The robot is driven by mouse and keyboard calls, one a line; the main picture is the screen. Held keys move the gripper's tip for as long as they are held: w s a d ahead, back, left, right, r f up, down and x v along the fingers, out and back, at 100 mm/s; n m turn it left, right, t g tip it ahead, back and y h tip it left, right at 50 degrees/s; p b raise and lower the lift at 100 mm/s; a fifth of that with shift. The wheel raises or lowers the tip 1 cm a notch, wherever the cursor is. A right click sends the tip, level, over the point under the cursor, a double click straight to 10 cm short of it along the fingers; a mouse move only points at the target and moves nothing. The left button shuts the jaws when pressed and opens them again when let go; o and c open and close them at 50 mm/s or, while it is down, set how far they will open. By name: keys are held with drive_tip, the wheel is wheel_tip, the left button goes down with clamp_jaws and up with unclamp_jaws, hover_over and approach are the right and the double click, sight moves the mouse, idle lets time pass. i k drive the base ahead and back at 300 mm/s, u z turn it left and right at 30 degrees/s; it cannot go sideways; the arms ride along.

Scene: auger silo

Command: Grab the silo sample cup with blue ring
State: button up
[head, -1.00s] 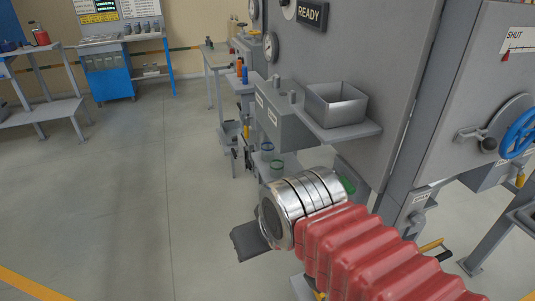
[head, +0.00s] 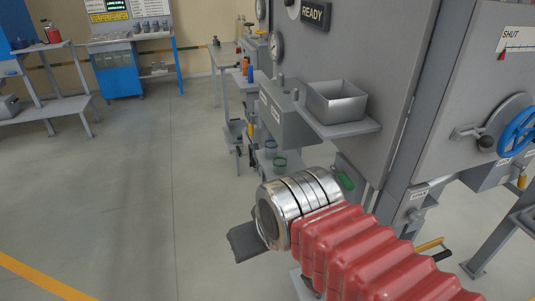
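A small clear cup with a blue ring (head: 270,147) stands on a low shelf beside the grey machine, beyond my arm in the head view. A similar cup with a green ring (head: 279,163) stands just nearer and slightly to the right. My arm, with a red bellows sleeve and a metal wrist, reaches in from the lower right. One dark part of my gripper (head: 245,242) shows left of the wrist, well short of the cups in the picture. The rest of the gripper is hidden behind the wrist, so its opening does not show.
The grey machine (head: 365,50) fills the right, with a metal bin (head: 337,101) on a ledge and a blue handwheel (head: 518,132). Grey tables (head: 52,86) and a blue stand (head: 117,79) are at the back left. The floor (head: 125,185) at left is clear.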

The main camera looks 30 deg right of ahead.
sight(271, 146)
drive_tip(key=u, duration=0.35)
drive_tip(key=k, duration=0.5)
drive_tip(key=u, duration=1.05)
drive_tip(key=k, duration=0.85)
drive_tip(key=u, duration=0.25)
drive_tip(key=i, duration=1.25)
drive_tip(key=z, duration=0.45)
drive_tip(key=i, duration=0.95)
drive_tip(key=z, duration=0.35)
drive_tip(key=i, duration=0.85)
drive_tip(key=z, duration=0.45)
drive_tip(key=i, duration=0.75)
drive_tip(key=z, duration=0.25)
